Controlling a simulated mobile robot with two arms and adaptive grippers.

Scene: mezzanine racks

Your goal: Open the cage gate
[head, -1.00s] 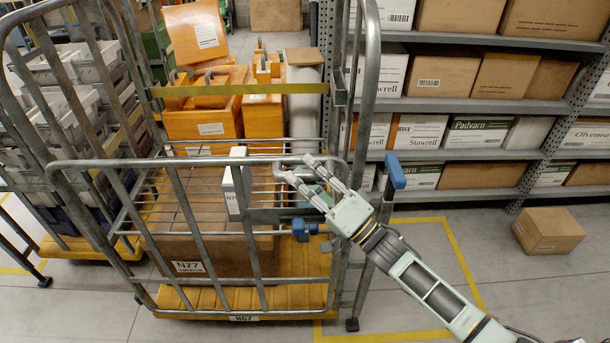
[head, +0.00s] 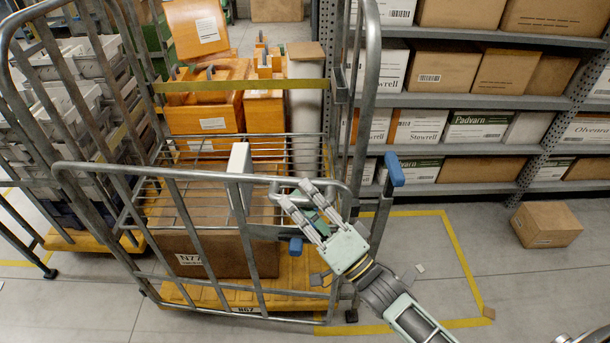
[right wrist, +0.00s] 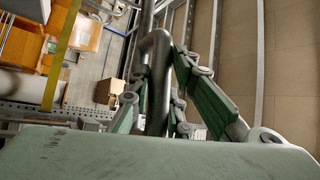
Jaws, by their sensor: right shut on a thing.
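The cage gate (head: 176,198) is the low grey tubular front of a roll cage. Its right end is swung out toward me, apart from the cage's right post (head: 361,120); its left end stays at the left side frame. My right gripper (head: 297,192) is shut on the gate's top rail near its right end. The right wrist view shows the fingers (right wrist: 155,100) around a bent grey tube (right wrist: 158,70). A blue latch handle (head: 296,245) shows below the fingers.
Inside the cage, a brown carton (head: 205,255) stands on the yellow base (head: 207,294). A blue-ended lever (head: 394,170) sits on the right post. Shelving (head: 470,105) with cartons stands behind right. A loose carton (head: 546,224) lies on the floor; the yellow-outlined floor (head: 425,260) is mostly clear.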

